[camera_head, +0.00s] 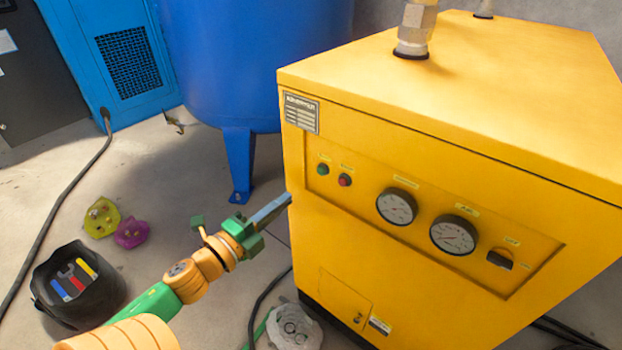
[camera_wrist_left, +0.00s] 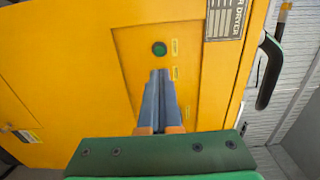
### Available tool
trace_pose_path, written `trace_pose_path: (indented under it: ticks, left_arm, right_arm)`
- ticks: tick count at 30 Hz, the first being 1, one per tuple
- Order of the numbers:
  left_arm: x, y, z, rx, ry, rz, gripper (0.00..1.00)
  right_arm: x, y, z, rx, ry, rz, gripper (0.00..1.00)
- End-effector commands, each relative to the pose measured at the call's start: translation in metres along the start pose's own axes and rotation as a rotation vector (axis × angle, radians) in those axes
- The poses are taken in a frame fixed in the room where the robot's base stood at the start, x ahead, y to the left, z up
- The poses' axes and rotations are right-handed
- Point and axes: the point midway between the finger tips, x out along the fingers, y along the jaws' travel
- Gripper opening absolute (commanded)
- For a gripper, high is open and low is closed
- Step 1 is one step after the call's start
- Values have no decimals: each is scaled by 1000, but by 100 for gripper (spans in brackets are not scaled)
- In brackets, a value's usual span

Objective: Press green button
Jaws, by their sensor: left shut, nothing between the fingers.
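The green button (camera_head: 323,169) is on the recessed front panel of the yellow machine (camera_head: 420,120), at the panel's left end. It also shows in the left wrist view (camera_wrist_left: 159,48), just above the fingertips. My left gripper (camera_head: 288,199) is shut and empty, its grey fingers together. In the head view its tips are left of and lower than the green button, apart from it. The left wrist view shows the shut fingers (camera_wrist_left: 159,75) pointing at the panel. My right gripper is not in view.
A red button (camera_head: 345,180) sits right of the green one, with two gauges (camera_head: 397,206) and a black switch (camera_head: 500,258) further right. A blue tank (camera_head: 255,60) stands behind. A black bag (camera_head: 78,285), a clear bag (camera_head: 294,327) and cables lie on the floor.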

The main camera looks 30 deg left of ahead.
Motion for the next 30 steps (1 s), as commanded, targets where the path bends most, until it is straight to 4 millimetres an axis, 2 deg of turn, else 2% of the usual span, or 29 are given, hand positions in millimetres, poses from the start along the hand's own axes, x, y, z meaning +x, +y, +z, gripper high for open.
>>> trace_pose_path:
  ticks: [6,13,18,30]
  left_arm:
    - [48,-1,0,1,1,-5,0]
    - [86,-1,1,0,-1,-1,0]
    - [96,0,0,0,-1,1,0]
    - [99,-1,1,-1,-2,0,0]
  right_arm:
    - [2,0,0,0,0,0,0]
    - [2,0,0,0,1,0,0]
    - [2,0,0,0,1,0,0]
    - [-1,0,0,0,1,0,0]
